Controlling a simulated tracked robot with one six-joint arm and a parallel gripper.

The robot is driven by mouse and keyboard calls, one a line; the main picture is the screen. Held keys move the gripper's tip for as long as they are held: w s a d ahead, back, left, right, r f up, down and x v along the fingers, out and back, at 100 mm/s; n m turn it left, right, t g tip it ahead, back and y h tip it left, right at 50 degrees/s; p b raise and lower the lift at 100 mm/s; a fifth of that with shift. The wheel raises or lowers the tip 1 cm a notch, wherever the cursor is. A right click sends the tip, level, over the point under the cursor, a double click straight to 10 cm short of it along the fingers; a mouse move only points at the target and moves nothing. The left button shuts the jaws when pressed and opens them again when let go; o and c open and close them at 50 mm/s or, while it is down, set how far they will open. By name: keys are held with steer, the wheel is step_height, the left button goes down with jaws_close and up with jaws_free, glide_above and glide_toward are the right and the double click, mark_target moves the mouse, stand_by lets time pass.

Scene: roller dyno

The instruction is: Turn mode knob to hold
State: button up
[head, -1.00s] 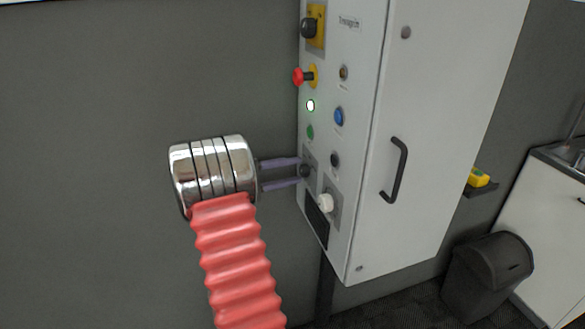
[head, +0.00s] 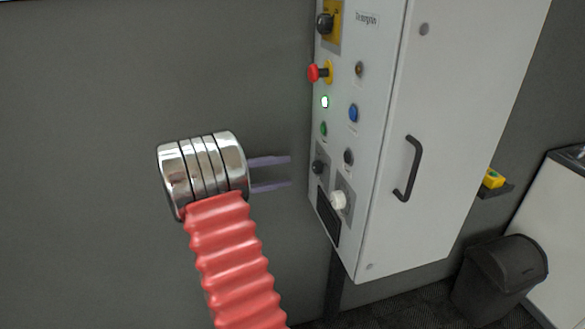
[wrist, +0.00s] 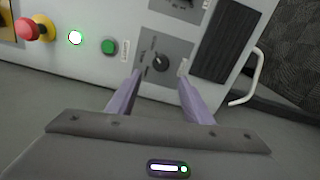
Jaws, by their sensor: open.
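The control cabinet (head: 385,180) is pale grey, with controls on its left face. A dark round knob on a grey plate, likely the mode knob (head: 318,167), sits low on that face. In the wrist view the knob (wrist: 160,62) shows a small pale mark, and its labels are too small to read. My gripper (head: 290,171) is open and empty, left of the knob and apart from it. In the wrist view its purple fingers (wrist: 160,76) appear either side of the knob, with nothing between them.
Close by are a white knob (head: 338,200), a green button (head: 323,129), a lit green lamp (head: 324,102), a blue button (head: 353,113) and a red mushroom button (head: 314,73). A black door handle (head: 408,168) stands out. Left of the cabinet is bare wall.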

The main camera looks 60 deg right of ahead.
steer(key=v, duration=0.5)
steer(key=shift+w+a, duration=0.2)
steer(key=shift+w, duration=0.1)
stand_by(0.4)
step_height(320, 180, down, 9)
steer(key=s+a+n+t+y, duration=0.2)
steer(key=n, duration=0.1)
steer(key=s+a+f+n+t+y, duration=0.1)
steer(key=a+f+t+y, duration=0.25)
steer(key=a, duration=0.65)
steer(key=s+a+r+n+t+y, duration=0.1)
steer(key=a+r+t, duration=0.3)
steer(key=a, duration=0.7)
steer(key=s+a+r+n+t+y, duration=0.1)
steer(key=s+a+r+t+y, duration=0.3)
steer(key=a, duration=0.8)
steer(key=s+a+r+n+t+y, duration=0.1)
steer(key=a+r+t, duration=0.3)
steer(key=a, duration=0.8)
steer(key=shift+s+a+r+n+t+y, duration=0.2)
steer(key=shift+s+r+n+t+y, duration=0.2)
steer(key=shift+s+t+y, duration=0.25)
